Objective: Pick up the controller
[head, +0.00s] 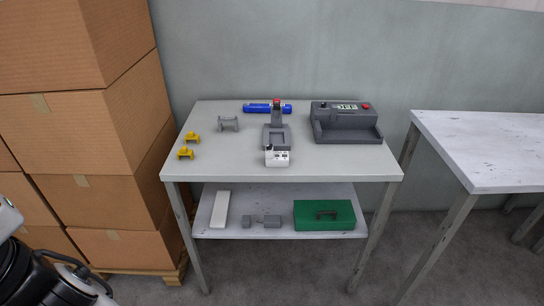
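A small white box with a black knob and small buttons, which looks like the controller (277,157), rests on the light grey tabletop (215,165) near its front edge. It sits just in front of a grey stand (277,137) with a red-topped upright; I cannot tell whether they touch. Part of my arm shows at the lower left, well apart from the table. My gripper's fingers are not in view.
A dark grey console (345,123) with a red button stands at the back right. A blue cylinder (262,108), grey bracket (228,124) and yellow brackets (186,153) lie around. A green case (324,215) is on the lower shelf. Cardboard boxes (95,135) stand left.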

